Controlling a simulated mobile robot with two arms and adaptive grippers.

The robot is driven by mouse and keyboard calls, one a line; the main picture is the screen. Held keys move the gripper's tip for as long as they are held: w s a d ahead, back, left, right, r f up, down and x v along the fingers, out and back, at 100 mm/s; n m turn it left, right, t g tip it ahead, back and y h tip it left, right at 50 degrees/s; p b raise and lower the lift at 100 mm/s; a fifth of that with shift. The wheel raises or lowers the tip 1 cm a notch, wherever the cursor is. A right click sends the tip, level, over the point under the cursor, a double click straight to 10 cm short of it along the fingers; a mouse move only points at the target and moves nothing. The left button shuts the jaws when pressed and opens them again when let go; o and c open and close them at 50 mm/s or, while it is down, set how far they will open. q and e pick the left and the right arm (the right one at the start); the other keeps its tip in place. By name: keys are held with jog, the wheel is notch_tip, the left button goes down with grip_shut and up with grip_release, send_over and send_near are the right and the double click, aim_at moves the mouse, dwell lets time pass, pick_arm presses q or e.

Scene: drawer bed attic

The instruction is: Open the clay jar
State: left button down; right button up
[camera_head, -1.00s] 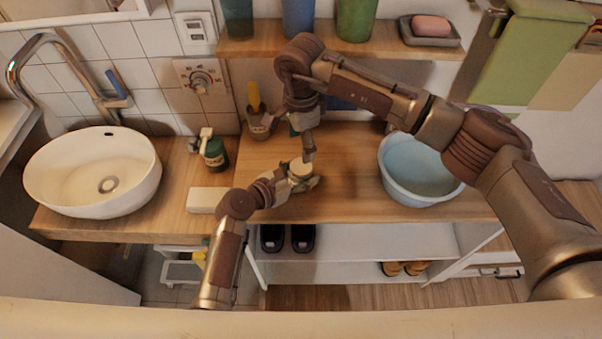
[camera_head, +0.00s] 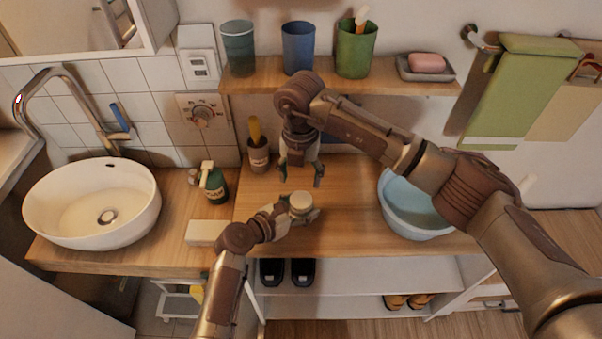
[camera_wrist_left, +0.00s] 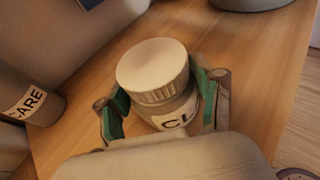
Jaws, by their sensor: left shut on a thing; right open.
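The clay jar (camera_head: 300,202) is a small round container with a ridged cream lid (camera_wrist_left: 153,70) closed on top and a partly hidden label beginning "CL" in the left wrist view. It stands upright on the wooden counter. My left gripper (camera_head: 301,214) is shut around the jar's body; its green-padded fingers (camera_wrist_left: 160,107) hold it from both sides in the left wrist view. My right gripper (camera_head: 302,176) is open and empty, pointing down just above and behind the jar, apart from the lid.
A light blue basin (camera_head: 408,212) stands right of the jar. A holder (camera_head: 259,157) stands behind left, with a green bottle (camera_head: 215,184) and a pale block (camera_head: 206,232) farther left. A shelf (camera_head: 400,86) with cups (camera_head: 298,48) hangs above the counter.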

aim_at(301, 199)
jog(key=m, duration=1.5)
jog(key=shift+d, duration=0.1)
jog(key=shift+f+m, duration=0.4)
jog(key=shift+f, duration=0.15)
notch_tip(301, 199, down, 7)
jog(key=shift+r, duration=0.1)
